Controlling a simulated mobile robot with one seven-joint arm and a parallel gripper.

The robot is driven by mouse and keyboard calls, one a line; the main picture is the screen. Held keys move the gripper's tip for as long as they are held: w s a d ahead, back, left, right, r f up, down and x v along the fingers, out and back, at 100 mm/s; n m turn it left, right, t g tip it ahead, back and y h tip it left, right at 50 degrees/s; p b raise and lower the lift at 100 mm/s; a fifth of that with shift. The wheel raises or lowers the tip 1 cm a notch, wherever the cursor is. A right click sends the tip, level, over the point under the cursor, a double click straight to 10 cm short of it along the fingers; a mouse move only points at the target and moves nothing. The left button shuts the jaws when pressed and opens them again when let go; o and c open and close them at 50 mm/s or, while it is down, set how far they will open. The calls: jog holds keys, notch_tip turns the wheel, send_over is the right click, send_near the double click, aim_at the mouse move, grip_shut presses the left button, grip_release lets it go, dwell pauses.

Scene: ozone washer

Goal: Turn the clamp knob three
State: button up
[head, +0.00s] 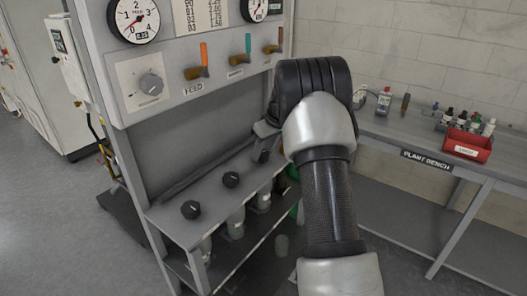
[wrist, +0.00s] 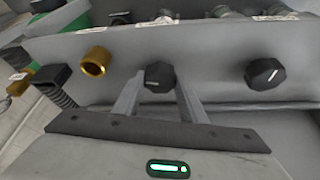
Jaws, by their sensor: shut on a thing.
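A black faceted clamp knob (wrist: 160,73) with a pale pointer mark sits between the two fingers of my gripper (wrist: 159,92) in the wrist view. The fingers are shut on its sides. In the head view my gripper (head: 264,150) reaches down to the far end of the grey shelf (head: 172,221) and hides this knob. Two more black knobs, a near one (head: 191,209) and a middle one (head: 231,179), stand free on the shelf. One other knob (wrist: 267,73) shows to the right of the held one in the wrist view.
A brass fitting (wrist: 95,62) is left of the held knob in the wrist view. Above the shelf is a panel with a grey dial (head: 150,84), gauges and several coloured levers. Grey cylinders hang below the shelf. A bench with a red bin (head: 467,146) stands at right.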

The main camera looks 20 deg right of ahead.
jog(key=shift+m, duration=0.3)
jog(key=m+h, duration=0.1)
jog(key=m, duration=0.2)
jog(key=shift+a, duration=0.2)
jog(key=m+h, duration=0.1)
jog(key=m, duration=0.2)
jog(key=shift+a+r+m+h, duration=0.1)
jog(key=shift+a+m+h, duration=0.05)
jog(key=shift+m+h, duration=0.2)
jog(key=m+h+p, duration=0.1)
jog(key=m, duration=0.3)
jog(key=shift+w+a+g+h+p, duration=0.1)
jog(key=shift+w+g+h+p, duration=0.05)
jog(key=shift+g+h+p, duration=0.25)
jog(key=shift+m+g+h+p, duration=0.45)
jog(key=shift+m+g, duration=0.05)
jog(key=shift+m, duration=1.45)
jog(key=o, duration=1.1)
jog(key=shift+c, duration=0.2)
